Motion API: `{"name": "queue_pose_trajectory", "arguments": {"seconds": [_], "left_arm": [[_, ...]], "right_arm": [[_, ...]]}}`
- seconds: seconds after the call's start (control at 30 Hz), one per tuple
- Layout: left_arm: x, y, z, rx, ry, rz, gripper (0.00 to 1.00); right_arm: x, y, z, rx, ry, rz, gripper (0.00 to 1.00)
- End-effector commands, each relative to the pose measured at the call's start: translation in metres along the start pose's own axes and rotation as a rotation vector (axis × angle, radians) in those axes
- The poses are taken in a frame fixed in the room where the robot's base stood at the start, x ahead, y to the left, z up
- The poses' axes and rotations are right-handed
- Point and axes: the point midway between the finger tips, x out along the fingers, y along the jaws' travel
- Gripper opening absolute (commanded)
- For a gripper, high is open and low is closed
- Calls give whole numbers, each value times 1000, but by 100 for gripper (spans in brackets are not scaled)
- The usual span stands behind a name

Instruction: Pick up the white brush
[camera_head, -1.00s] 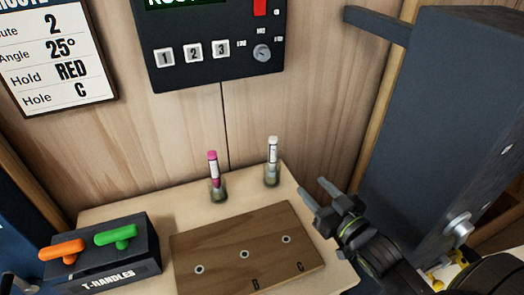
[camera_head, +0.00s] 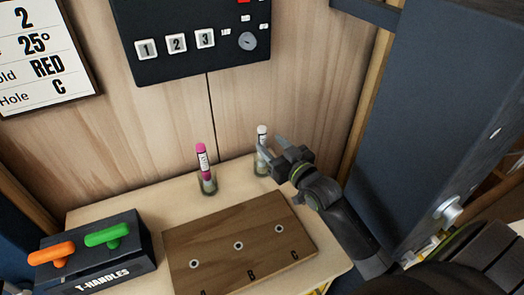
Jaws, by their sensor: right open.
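The white brush (camera_head: 262,136) stands upright in a small clear glass cup (camera_head: 262,168) at the back of the table. My right gripper (camera_head: 272,148) is open, with its fingertips at the brush just above the cup. The fingers partly cover the brush's lower part. I cannot tell whether they touch it. My left gripper is not in view.
A pink brush (camera_head: 202,160) stands in another cup (camera_head: 208,184) to the left. A wooden board (camera_head: 225,225) with holes lies in front. A black T-handles box (camera_head: 120,270) holds an orange handle (camera_head: 52,252) and a green handle (camera_head: 106,235). A dark panel (camera_head: 425,130) stands at the right.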

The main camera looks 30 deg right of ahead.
Motion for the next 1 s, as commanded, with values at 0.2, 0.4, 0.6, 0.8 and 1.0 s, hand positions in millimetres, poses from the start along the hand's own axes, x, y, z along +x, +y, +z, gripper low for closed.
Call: {"name": "queue_pose_trajectory", "arguments": {"seconds": [0.2,0.4,0.6,0.8,1.0], "left_arm": [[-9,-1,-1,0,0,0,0],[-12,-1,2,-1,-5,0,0],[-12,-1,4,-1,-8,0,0],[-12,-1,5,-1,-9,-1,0],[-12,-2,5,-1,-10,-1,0]], "right_arm": [[25,-2,-3,2,1,0,47],[48,-2,-2,1,1,0,47],[52,-2,-1,0,1,0,47],[52,-2,-1,0,1,0,35],[52,-2,-1,0,1,0,9]]}}
